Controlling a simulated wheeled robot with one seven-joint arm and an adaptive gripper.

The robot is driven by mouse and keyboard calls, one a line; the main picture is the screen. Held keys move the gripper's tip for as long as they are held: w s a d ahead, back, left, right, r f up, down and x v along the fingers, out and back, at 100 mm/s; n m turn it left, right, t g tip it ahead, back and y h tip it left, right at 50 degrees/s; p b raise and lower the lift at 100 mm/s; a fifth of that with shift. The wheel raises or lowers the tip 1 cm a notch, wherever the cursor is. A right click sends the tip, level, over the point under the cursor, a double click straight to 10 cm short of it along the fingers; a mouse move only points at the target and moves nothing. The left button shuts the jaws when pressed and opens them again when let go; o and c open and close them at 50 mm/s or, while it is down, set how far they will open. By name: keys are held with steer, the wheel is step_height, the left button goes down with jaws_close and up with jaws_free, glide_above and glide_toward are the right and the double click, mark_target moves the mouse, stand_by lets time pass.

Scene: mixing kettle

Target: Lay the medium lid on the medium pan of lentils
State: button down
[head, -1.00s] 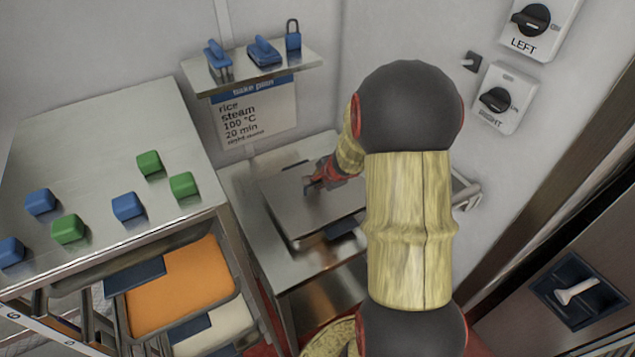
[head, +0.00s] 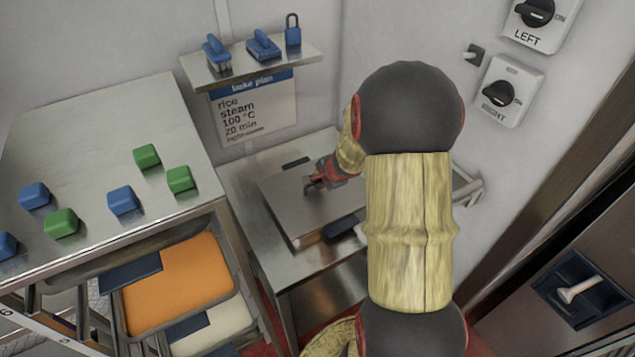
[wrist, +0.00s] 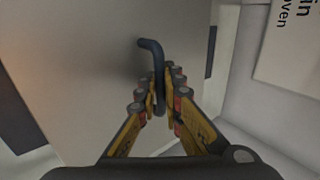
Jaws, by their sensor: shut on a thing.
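The flat grey metal lid (head: 285,207) lies level over a pan on the steel side table, in the head view's middle. The pan's dark blue end grips (head: 342,226) stick out at the front and back. Its contents are hidden under the lid, and I cannot tell whether the lid is fully seated. My gripper (head: 312,186) is shut on the lid's handle. In the wrist view my gripper (wrist: 160,105) closes around the blue bent handle (wrist: 152,52), with the lid (wrist: 90,70) filling the left.
A steel rack (head: 100,130) with blue and green blocks stands at left. Below it are an orange-filled pan (head: 180,285) and a pale-filled pan (head: 212,332). A wall shelf (head: 250,68) hangs behind; switches (head: 500,92) are on the right wall.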

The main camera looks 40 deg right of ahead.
steer(key=shift+f, duration=0.1)
stand_by(0.3)
steer(key=c, duration=1.9)
jaws_free()
steer(key=shift+o, duration=0.9)
steer(key=shift+f, duration=0.1)
steer(key=o, duration=0.3)
steer(key=shift+o, duration=0.2)
steer(key=shift+p+v, duration=1.6)
steer(key=shift+v, duration=1.95)
steer(key=shift+w+a, duration=0.1)
